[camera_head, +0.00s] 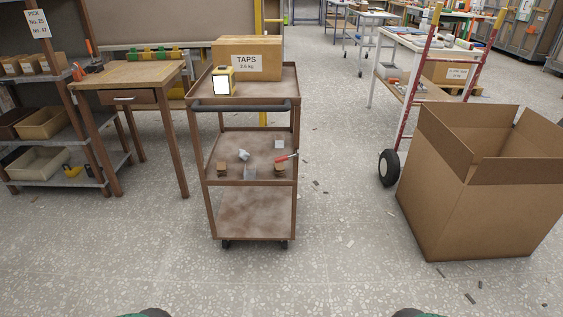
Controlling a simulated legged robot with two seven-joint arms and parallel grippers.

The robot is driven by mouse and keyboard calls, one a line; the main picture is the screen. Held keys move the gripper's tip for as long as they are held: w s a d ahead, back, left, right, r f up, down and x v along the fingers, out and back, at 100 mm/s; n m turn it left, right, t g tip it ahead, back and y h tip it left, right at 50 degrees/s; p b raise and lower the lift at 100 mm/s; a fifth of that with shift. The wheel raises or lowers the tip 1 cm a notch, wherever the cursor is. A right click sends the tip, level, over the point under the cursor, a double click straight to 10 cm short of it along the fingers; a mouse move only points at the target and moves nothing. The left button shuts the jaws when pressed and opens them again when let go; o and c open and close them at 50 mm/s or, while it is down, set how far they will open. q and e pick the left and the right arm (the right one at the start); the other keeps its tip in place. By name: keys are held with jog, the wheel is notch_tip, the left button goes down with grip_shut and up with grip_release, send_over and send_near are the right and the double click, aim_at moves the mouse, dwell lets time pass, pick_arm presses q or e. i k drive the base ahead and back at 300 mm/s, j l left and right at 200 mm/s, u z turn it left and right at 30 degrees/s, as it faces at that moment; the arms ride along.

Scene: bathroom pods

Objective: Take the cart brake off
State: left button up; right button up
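A brown three-shelf cart (251,214) stands upright on the floor in the middle of the head view. Its dark push handle (240,107) runs along the near side of the top shelf. Dark casters (226,244) show under its near edge. They are too small to tell a brake lever or its state. A cardboard box marked TAPS (230,56) and a yellow device with a white screen (222,83) stand on the top tray. Neither gripper shows in the view; only two dark rounded parts, likely mine, show at the bottom edge.
A wooden table (125,76) and a shelf rack (70,151) stand to the left. A large open cardboard box (470,200) and a red hand truck (410,105) stand to the right. The speckled floor before the cart is free, with scraps beside it.

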aim_at(283, 157)
jog(key=z, duration=0.4)
jog(key=i+j+z, duration=0.1)
jog(key=j+z, duration=1.6)
jog(key=k+j, duration=0.15)
jog(key=j, duration=0.25)
jog(key=k+j+z, duration=0.1)
jog(key=j, duration=0.25)
jog(key=k+j, duration=0.2)
jog(key=j, duration=0.2)
jog(key=k+j+z, duration=0.1)
jog(key=j, duration=0.25)
jog(key=k+j, duration=0.2)
jog(key=j, duration=0.2)
